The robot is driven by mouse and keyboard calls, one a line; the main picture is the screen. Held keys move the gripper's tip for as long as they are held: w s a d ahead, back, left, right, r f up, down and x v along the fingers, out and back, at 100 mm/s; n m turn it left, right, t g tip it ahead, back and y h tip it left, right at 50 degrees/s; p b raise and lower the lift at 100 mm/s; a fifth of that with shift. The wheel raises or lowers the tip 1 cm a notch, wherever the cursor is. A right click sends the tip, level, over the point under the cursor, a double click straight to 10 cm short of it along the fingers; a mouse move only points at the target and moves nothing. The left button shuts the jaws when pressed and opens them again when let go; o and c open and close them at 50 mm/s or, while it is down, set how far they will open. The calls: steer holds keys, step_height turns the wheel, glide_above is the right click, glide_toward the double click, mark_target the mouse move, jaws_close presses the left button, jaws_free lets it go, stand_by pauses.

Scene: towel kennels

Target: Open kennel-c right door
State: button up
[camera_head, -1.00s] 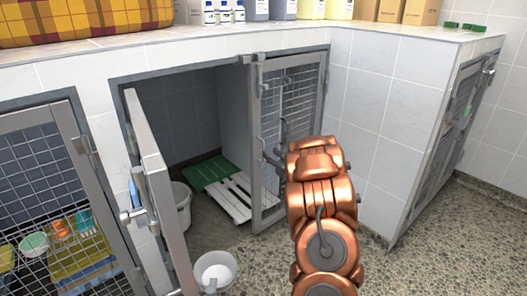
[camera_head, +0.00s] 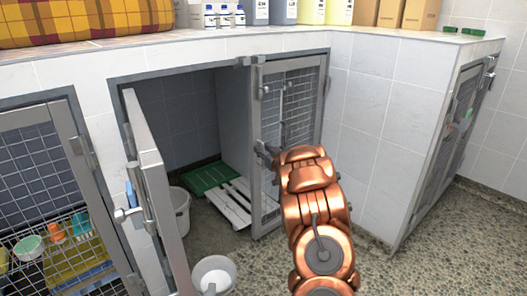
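The kennel in the middle has two doors; no label is readable to tell which kennel it is. Its left door (camera_head: 155,190) stands swung outward. Its right door (camera_head: 257,185), a grey frame with wire mesh, appears to stand in line with the kennel front. A latch (camera_head: 259,85) sits high on this door's left edge. My copper arm reaches up from the bottom. My dark gripper (camera_head: 265,152) is at the left upright of the right door, about mid-height. The gripper is small and partly hidden by my arm, so its opening and any contact are unclear.
Inside the kennel lie a white slatted board (camera_head: 225,205) and a green mat (camera_head: 210,176). White buckets (camera_head: 213,272) (camera_head: 180,210) stand by the left door. A tiled wall (camera_head: 375,130) is right of the door. Bottles (camera_head: 283,10) and boxes stand on the counter.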

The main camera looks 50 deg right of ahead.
jaws_close()
stand_by(0.6)
